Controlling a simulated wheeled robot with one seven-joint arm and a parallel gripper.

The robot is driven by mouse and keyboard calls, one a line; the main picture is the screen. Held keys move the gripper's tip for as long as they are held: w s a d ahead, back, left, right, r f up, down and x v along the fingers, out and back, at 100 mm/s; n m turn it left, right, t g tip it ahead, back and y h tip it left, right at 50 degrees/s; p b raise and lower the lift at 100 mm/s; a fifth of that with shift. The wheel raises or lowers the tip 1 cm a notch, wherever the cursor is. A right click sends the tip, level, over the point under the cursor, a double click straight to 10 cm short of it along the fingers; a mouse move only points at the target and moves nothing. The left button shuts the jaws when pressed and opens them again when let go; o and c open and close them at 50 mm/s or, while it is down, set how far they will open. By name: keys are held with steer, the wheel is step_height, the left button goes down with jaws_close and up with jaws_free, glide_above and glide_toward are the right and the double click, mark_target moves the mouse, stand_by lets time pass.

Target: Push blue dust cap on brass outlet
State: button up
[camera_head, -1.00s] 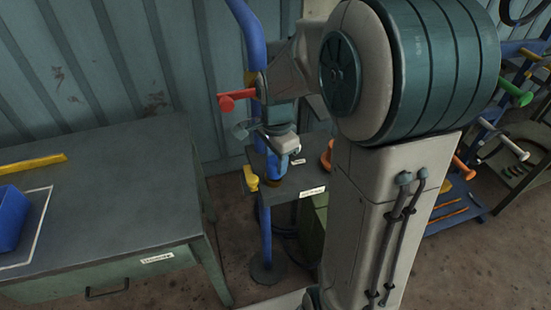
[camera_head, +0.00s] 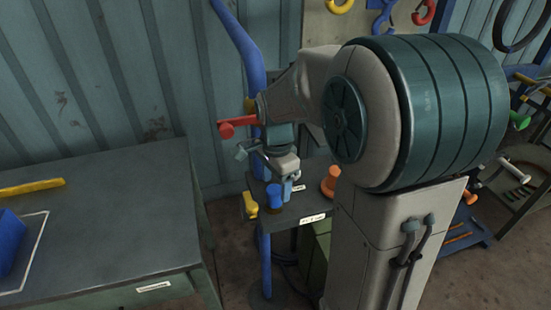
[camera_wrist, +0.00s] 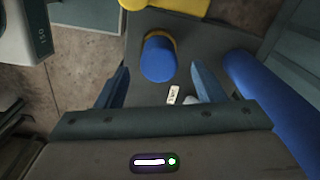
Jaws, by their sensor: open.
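The blue dust cap (camera_head: 274,195) stands upright at the left edge of the small grey stand. In the wrist view the blue cap (camera_wrist: 158,60) shows its round top, with a thin strip of the brass outlet (camera_wrist: 162,35) at its far edge. The cap sits over the outlet; how far down it is cannot be told. My gripper (camera_head: 289,190) is open and empty, just right of the cap in the head view. In the wrist view, my gripper's (camera_wrist: 163,84) blue fingers stand wide apart, with the cap beyond them and clear of both.
A yellow handle (camera_head: 250,205) is close to the cap's left. An orange knob (camera_head: 330,182) stands to the right on the stand. A blue pipe (camera_head: 247,50) rises behind. A grey workbench (camera_head: 110,215) fills the left.

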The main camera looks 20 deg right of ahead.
mark_target(276, 188)
step_height(276, 188, up, 12)
steer(key=s+f+n+t, duration=0.1)
steer(key=s+f+n, duration=0.2)
steer(key=s+n, duration=0.4)
steer(key=s+a+f+n+t, duration=0.1)
steer(key=s+f+n+t, duration=0.1)
steer(key=s+f+n, duration=0.2)
steer(key=shift+s+f+n, duration=0.25)
steer(key=shift+s+n, duration=1.35)
steer(key=shift+n, duration=0.2)
